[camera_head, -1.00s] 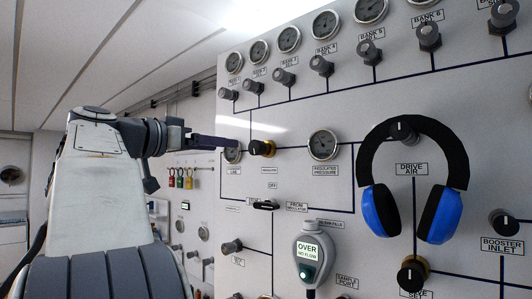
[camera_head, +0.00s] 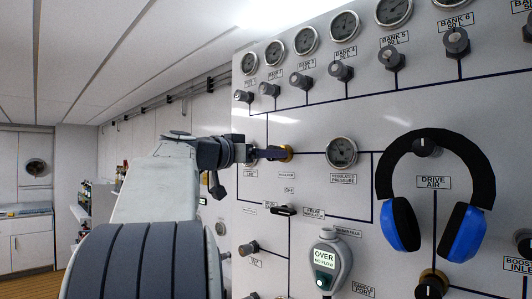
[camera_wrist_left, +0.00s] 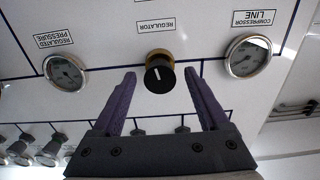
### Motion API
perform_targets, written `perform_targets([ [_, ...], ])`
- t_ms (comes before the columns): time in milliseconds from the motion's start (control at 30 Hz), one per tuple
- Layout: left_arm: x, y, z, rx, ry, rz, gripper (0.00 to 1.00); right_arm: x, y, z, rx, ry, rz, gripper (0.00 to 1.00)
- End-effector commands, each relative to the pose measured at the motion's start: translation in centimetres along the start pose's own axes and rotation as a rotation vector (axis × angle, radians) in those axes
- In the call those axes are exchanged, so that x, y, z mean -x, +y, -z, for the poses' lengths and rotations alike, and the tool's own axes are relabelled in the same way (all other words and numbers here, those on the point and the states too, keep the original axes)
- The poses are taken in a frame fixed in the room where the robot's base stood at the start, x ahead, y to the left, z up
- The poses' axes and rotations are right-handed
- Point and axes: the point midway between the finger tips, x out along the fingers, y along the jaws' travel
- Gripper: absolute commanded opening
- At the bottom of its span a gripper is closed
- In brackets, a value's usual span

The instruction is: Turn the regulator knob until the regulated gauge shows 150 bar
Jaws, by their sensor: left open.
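The regulator knob is black with a brass collar (camera_head: 287,152); my left gripper partly hides it in the head view. In the left wrist view the knob (camera_wrist_left: 159,76) shows whole, with a white pointer mark. My left gripper (camera_head: 271,153) is open in front of it. In the wrist view its purple fingers (camera_wrist_left: 160,82) lie either side of the knob, with visible gaps; I cannot tell the depth left. The regulated pressure gauge (camera_head: 341,152) is right of the knob in the head view and left of it in the wrist view (camera_wrist_left: 64,72). Its reading is too small to tell.
The compressor line gauge (camera_wrist_left: 248,56) is on the knob's other side. Blue headphones (camera_head: 438,190) hang around the drive air knob. A handheld meter (camera_head: 327,262) reading "OVER" is on the panel below. Bank knobs and gauges line the top.

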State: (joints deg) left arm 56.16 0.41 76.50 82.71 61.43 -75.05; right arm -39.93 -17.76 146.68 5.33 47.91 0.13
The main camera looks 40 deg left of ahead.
Motion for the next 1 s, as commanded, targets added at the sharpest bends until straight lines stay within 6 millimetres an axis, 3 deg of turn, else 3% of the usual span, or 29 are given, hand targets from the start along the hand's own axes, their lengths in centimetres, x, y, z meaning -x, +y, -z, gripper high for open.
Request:
perform_targets([
  [67,0.0,0.0,0.0,0.0,0.0,0.0,0.78,0.0,0.0,0.0,0.0,0.0,0.0,1.0],
  [267,0.0,0.0,0.0,0.0,0.0,0.0,0.05,0.0,0.0,0.0,0.0,0.0,0.0,1.0],
  [300,0.0,0.0,0.0,0.0,0.0,0.0,0.0,0.0,0.0,0.0,0.0,0.0,0.0,1.0],
  [700,0.1,0.0,-0.2,0.154,0.002,0.0,0.0,-2.4,0.2,-0.1,0.001,0.0,0.0,1.0],
  [1000,0.1,0.0,0.0,0.182,0.001,0.0,0.0,-2.3,0.2,-0.1,0.001,0.0,0.0,1.0],
])
